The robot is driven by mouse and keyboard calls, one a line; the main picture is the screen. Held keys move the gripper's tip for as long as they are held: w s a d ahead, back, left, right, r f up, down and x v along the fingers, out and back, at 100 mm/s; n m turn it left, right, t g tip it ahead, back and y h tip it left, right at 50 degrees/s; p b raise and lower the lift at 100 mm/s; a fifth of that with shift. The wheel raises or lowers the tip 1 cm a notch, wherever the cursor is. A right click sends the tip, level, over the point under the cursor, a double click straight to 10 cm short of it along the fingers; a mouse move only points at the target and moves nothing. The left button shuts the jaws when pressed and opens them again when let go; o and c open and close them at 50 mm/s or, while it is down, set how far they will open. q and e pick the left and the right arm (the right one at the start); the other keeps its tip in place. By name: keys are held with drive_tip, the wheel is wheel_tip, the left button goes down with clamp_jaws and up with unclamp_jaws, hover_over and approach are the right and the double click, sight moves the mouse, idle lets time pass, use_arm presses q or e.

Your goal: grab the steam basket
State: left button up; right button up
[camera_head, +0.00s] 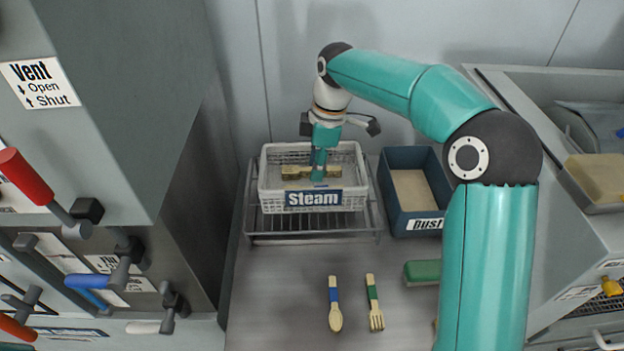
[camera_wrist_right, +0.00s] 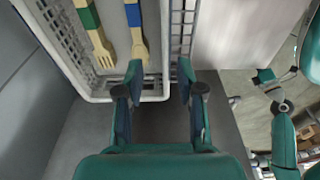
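The steam basket (camera_head: 350,200) is a white mesh basket with a blue "Steam" label, standing on a wire rack. Several wooden pieces (camera_head: 300,172) lie inside it; the right wrist view shows some with green and blue bands. My right gripper (camera_head: 318,172) points down at the basket, near the label wall. In the right wrist view, its fingers (camera_wrist_right: 155,85) are apart, with the basket's wall (camera_wrist_right: 165,45) between them, one finger on the inner side and one outside. I see a gap; contact is not clear. My left gripper does not show in the head view.
A dark blue bin (camera_head: 408,225) labelled "Dust" stands right of the rack (camera_head: 262,232). A wooden spoon (camera_head: 335,312) and fork (camera_head: 375,312) lie on the bench in front, with a green block (camera_head: 422,272). A machine with levers (camera_head: 25,178) stands at left.

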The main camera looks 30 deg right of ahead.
hover_over(310, 210)
drive_tip(key=d, duration=0.1)
drive_tip(key=f, duration=0.5)
drive_tip(key=shift+w+d, duration=0.15)
drive_tip(key=shift+w, duration=0.25)
drive_tip(key=f, duration=0.4)
drive_tip(key=f+p, duration=0.1)
drive_tip(key=shift+s+a+f, duration=0.25)
drive_tip(key=shift+s+f, duration=0.1)
drive_tip(key=shift+f, duration=0.4)
clamp_jaws()
drive_tip(key=shift+w+r, duration=0.1)
